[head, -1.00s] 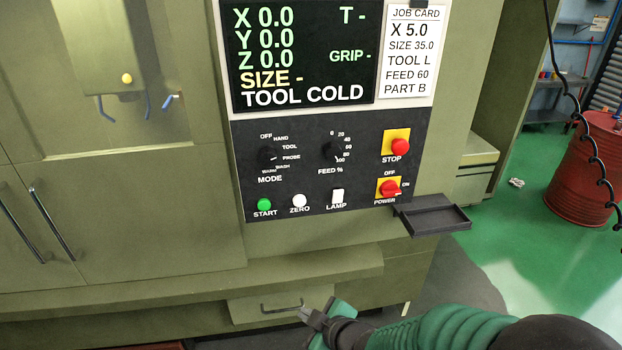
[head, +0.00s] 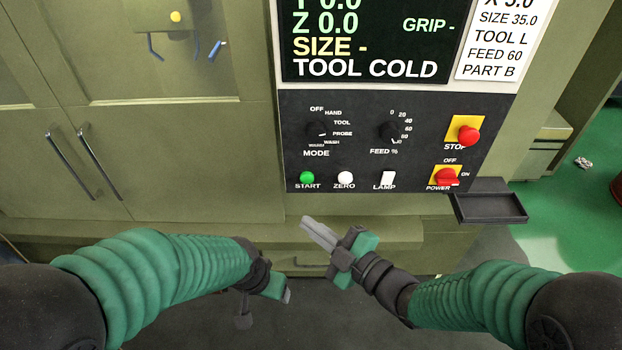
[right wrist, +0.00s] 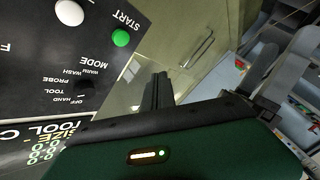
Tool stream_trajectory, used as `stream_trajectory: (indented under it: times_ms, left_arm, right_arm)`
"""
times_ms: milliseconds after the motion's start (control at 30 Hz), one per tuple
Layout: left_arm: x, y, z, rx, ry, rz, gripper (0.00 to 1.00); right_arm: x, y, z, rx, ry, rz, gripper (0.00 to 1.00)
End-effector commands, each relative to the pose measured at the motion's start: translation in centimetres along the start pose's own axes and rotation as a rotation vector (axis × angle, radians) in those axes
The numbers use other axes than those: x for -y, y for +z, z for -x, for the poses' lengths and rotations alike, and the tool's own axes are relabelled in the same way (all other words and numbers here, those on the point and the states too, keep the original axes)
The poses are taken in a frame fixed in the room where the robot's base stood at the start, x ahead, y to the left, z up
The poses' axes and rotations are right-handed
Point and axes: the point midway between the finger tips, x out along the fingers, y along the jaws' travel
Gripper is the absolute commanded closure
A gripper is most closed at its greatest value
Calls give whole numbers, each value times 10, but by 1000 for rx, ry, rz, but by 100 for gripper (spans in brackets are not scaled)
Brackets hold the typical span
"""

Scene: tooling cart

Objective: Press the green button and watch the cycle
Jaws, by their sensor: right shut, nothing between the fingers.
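The green START button (head: 307,177) is at the lower left of the black control panel (head: 360,120). It also shows in the right wrist view (right wrist: 121,37). My right gripper (head: 308,222) is shut and empty, below the START button and apart from it in the head view. Its closed fingers also show in the right wrist view (right wrist: 160,78). My left gripper (head: 287,296) is low, left of the right one; its fingers are too hidden to tell open from shut. The screen (head: 375,45) reads TOOL COLD, Z 0.0, with SIZE and GRIP blank.
White ZERO (head: 345,178) and LAMP (head: 388,178) buttons sit right of START. The red STOP button (head: 468,134) and red POWER switch (head: 446,177) are at the panel's right. A small black tray (head: 490,206) juts out below. Door handles (head: 100,161) are at left.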

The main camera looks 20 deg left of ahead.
Motion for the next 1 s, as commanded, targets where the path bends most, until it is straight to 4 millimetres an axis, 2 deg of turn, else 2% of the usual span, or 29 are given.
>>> stream_trajectory:
  times_ms: [400,500,700,1000]
  left_arm:
    - [0,-4,18,-1,0,0,31]
    - [0,-3,12,-1,0,0,31]
    - [0,-3,10,0,0,0,31]
    - [0,-3,10,0,0,0,31]
  right_arm:
    - [-29,26,-38,2,-1,0,100]
    - [-34,35,-47,1,1,1,100]
    - [-42,43,-56,2,0,-1,100]
    - [-42,42,-58,2,-1,-1,100]
